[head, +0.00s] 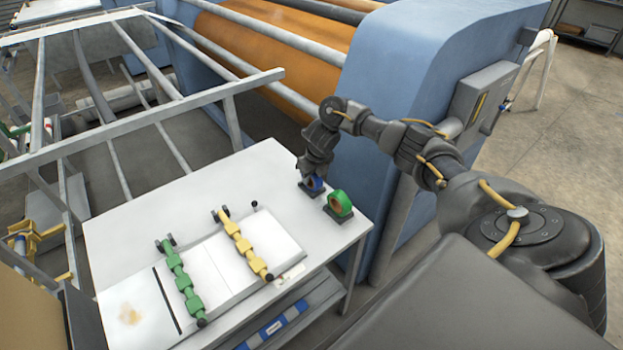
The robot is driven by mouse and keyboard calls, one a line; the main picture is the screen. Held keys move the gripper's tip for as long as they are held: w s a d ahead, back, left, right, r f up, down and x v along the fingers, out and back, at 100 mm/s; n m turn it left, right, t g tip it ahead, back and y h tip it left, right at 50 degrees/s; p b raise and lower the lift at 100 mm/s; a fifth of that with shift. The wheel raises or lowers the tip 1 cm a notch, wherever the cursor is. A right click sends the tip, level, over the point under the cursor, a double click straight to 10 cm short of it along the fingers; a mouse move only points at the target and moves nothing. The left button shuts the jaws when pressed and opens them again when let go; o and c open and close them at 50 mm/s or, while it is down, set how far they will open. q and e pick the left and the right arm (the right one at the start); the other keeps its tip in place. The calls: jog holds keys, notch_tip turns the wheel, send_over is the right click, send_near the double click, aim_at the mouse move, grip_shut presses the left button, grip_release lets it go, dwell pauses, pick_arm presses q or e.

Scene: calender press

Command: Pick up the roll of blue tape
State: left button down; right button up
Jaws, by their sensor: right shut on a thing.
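The roll of blue tape (315,184) is on the white table, in a small dark holder, near the table's right side. My right gripper (311,178) is directly over it, pointing down, and is shut on the blue tape. The gripper's fingers hide part of the roll. I cannot tell whether the roll is clear of its holder. A green tape roll (340,203) stands in a similar holder just to the right and nearer. My left gripper is not in view.
The white table (150,215) carries a white board with a green segmented bar (179,280) and a yellow segmented bar (242,246). The blue press housing (430,70) stands close behind my right arm.

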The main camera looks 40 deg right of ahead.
jog(key=shift+r, duration=0.15)
jog(key=shift+w+r, duration=0.1)
jog(key=shift+r, duration=0.5)
jog(key=shift+r+b, duration=0.45)
jog(key=shift+r, duration=0.25)
jog(key=s+a+r+p, duration=0.3)
jog(key=s+a+r, duration=0.6)
jog(key=a+r, duration=0.1)
jog(key=shift+s+a, duration=0.15)
jog(key=shift+s, duration=0.25)
